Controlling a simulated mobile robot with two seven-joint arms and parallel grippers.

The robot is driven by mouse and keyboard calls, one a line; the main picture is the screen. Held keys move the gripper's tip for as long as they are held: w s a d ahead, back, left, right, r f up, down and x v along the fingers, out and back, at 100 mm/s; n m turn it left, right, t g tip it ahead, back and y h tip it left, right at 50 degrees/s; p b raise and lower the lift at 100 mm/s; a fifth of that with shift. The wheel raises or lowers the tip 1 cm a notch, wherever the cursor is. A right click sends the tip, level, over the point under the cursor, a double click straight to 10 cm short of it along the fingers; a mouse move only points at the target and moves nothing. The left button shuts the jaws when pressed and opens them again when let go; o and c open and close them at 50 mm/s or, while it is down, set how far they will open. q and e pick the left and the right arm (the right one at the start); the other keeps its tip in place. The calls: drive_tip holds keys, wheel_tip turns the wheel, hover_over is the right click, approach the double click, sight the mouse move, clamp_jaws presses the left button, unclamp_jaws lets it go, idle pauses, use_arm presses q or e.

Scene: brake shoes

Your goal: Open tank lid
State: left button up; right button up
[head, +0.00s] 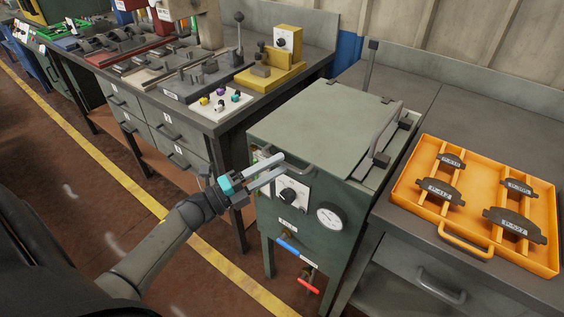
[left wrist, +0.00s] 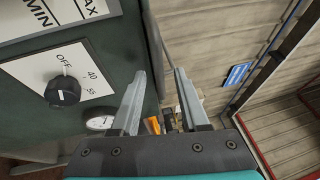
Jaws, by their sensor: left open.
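The tank (head: 300,205) is a green metal cabinet, and its flat grey-green lid (head: 325,120) lies shut on top. A bar handle (head: 306,172) sits at the lid's front edge. My left gripper (head: 281,166) is open at the tank's front left, with its fingertips close to this handle. I cannot tell whether they touch it. My right gripper is out of view.
The tank front has a dial knob (head: 288,196), a round gauge (head: 329,216) and blue and red valve levers. A tall grey rack-like part (head: 385,138) stands at the lid's right. An orange tray (head: 400,187) with brake shoes lies on the right bench. A drawer bench (head: 185,125) stands left.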

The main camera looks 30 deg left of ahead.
use_arm(q)
drive_tip(key=shift+x, duration=1.15)
clamp_jaws()
idle(0.6)
